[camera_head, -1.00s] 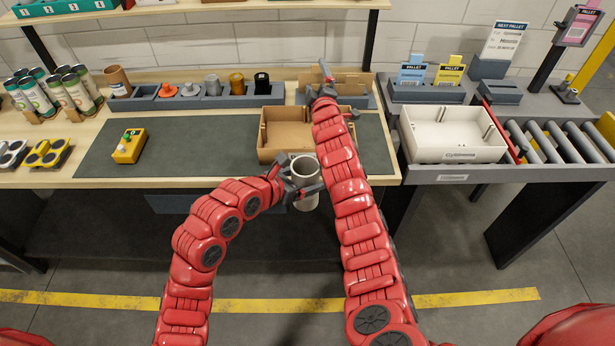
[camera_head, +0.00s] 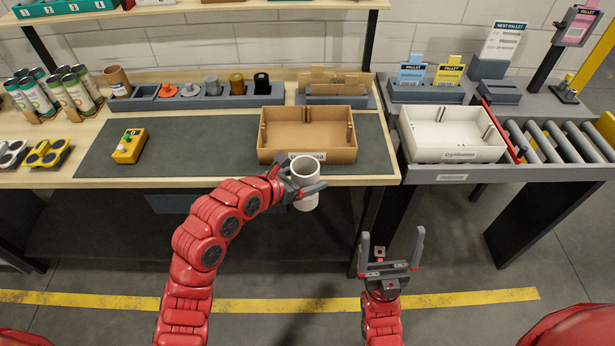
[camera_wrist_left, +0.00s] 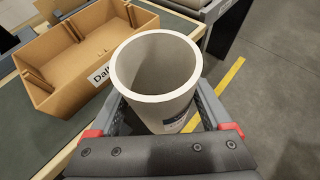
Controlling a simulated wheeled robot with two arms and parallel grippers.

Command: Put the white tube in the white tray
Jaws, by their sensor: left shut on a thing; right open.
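The white tube (camera_head: 305,178) is upright in my left gripper (camera_head: 300,190), just off the table's front edge. In the left wrist view the tube (camera_wrist_left: 157,75) stands open end up between both fingers of the left gripper (camera_wrist_left: 165,118), which is shut on it. Part of a label shows low on its side. The white tray (camera_head: 455,155) sits on the grey table at the right and looks empty. My right gripper (camera_head: 391,255) is open and empty, fingers up, in front of the tables and right of the tube.
A brown tray (camera_head: 308,158) is on the dark mat just behind the tube; it also shows in the left wrist view (camera_wrist_left: 45,95). Rollers (camera_head: 555,143) lie right of the white tray. A yellow button box (camera_head: 129,147) and several cans (camera_head: 75,92) are at the left.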

